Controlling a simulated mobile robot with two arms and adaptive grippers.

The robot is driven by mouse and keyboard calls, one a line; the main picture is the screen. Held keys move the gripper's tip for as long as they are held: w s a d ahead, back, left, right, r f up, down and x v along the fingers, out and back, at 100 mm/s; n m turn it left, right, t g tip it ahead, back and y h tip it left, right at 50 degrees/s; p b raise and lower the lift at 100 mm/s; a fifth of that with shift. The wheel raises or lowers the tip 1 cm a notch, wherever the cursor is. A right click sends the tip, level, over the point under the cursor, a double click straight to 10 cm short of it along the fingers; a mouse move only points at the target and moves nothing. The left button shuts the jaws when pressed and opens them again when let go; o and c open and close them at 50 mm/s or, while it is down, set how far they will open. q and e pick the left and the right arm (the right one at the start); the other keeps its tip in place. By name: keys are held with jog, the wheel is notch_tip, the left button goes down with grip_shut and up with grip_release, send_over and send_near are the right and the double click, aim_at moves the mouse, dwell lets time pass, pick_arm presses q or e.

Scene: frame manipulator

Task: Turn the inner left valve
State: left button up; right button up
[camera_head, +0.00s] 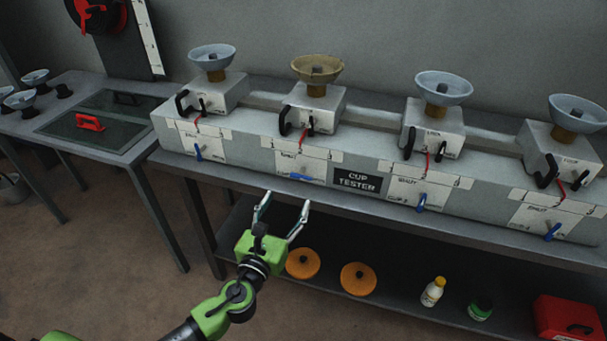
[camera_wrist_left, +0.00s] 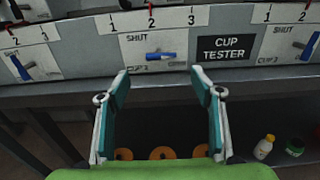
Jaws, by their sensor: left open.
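The inner left valve (camera_head: 301,177) is a small blue handle on the second white panel from the left of the grey cup tester. It lies about horizontal, and the left wrist view shows it too (camera_wrist_left: 161,56), below the word SHUT. The panel's scale reads 1, 2, 3, with a red pointer (camera_wrist_left: 151,16) near 2. My left gripper (camera_head: 286,197) is open and empty, in front of and below this valve. In the left wrist view its fingers (camera_wrist_left: 160,78) stand apart, one to each side below the handle, not touching it. My right gripper is not in view.
Other blue valves, such as the outer left one (camera_head: 198,153), are more upright. A CUP TESTER sign (camera_head: 357,180) sits right of the panel. The lower shelf holds orange discs (camera_head: 358,278), bottles (camera_head: 433,291) and a red box (camera_head: 568,318). A side table (camera_head: 60,105) stands left.

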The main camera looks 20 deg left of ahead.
aim_at(300, 178)
pick_arm(q)
jog(key=w, duration=1.1)
jog(key=shift+w+d+f, duration=0.1)
jog(key=shift+w+d, duration=0.1)
jog(key=shift+w, duration=0.05)
jog(key=c, duration=1.1)
